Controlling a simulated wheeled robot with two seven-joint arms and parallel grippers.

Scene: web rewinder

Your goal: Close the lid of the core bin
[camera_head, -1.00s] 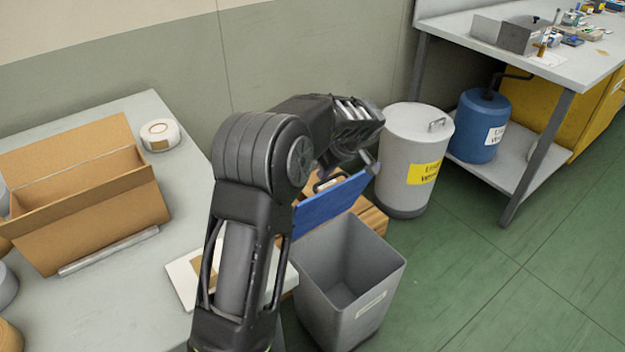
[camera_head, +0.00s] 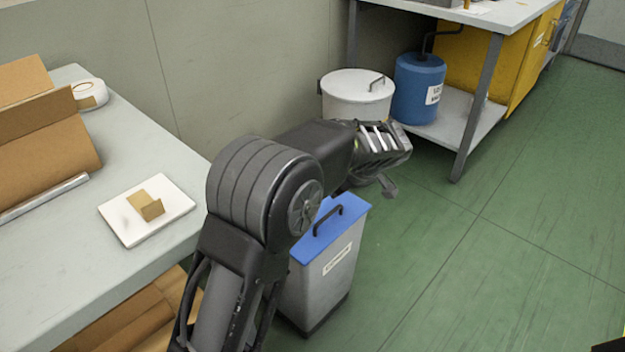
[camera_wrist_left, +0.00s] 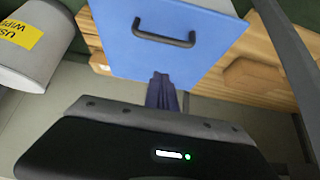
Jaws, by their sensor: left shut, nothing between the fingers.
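The core bin (camera_head: 318,285) is a grey tapered bin with a pale label, standing on the floor beside the table. Its blue lid (camera_head: 345,208) lies across the top of the bin and covers the opening, with its black handle (camera_head: 328,219) upward. My left arm hides the lid's left part. My left gripper (camera_head: 388,187) is shut and empty, beyond and to the right of the lid. In the left wrist view its closed fingers (camera_wrist_left: 162,88) show at the edge of the lid (camera_wrist_left: 200,58); contact is unclear. My right gripper is not in view.
A table (camera_head: 80,240) at left carries a cardboard box (camera_head: 45,145) and a white tray (camera_head: 118,218). A grey lidded drum (camera_head: 357,95) and a workbench (camera_head: 495,20) with a blue container (camera_head: 417,88) stand behind. The green floor at right is clear.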

